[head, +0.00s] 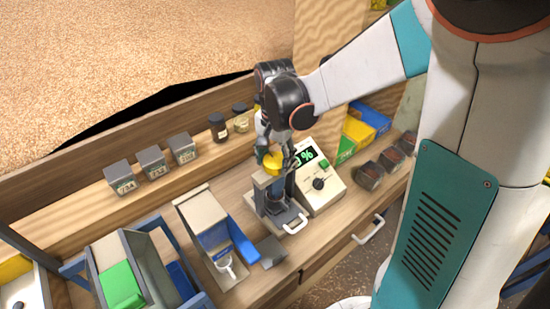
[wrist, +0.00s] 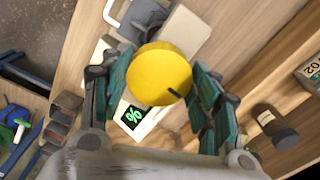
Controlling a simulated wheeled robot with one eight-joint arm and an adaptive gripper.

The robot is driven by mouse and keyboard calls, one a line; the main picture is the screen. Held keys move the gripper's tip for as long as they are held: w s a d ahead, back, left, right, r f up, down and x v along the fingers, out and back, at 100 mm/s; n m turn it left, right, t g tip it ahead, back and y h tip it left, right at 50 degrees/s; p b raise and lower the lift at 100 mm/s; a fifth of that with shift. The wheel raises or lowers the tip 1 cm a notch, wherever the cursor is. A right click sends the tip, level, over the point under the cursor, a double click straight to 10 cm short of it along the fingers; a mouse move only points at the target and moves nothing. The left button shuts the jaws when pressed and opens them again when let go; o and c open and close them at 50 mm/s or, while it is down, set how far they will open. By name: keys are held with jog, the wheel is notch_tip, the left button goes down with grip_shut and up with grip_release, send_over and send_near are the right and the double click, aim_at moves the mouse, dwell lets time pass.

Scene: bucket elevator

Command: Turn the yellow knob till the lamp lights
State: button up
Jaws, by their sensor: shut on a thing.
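The yellow knob (head: 272,161) sits on top of a dark, clamp-like device (head: 274,196) on the wooden bench. In the wrist view the knob (wrist: 155,70) is a round yellow disc with a dark mark near its lower right edge. My gripper (head: 276,151) comes down on the knob from above. In the wrist view my gripper (wrist: 161,78) has its teal-padded fingers on either side of the knob, shut on it. A cream meter (head: 321,186) with a green-lit % display and a black dial stands beside the device. I cannot tell which part is the lamp.
Small grey labelled boxes (head: 152,162) and dark jars (head: 217,126) stand on the back ledge. A tan and blue bin (head: 205,222) is to the left. Dark open containers (head: 369,175) and green, yellow and blue boxes (head: 362,128) are to the right.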

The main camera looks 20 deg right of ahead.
aim_at(275, 160)
jog(key=m, duration=0.5)
jog(key=shift+w+m, duration=0.1)
jog(key=shift+m, duration=2.4)
jog(key=o, duration=1.1)
jog(key=shift+c, duration=0.2)
notch_tip(275, 160, up, 12)
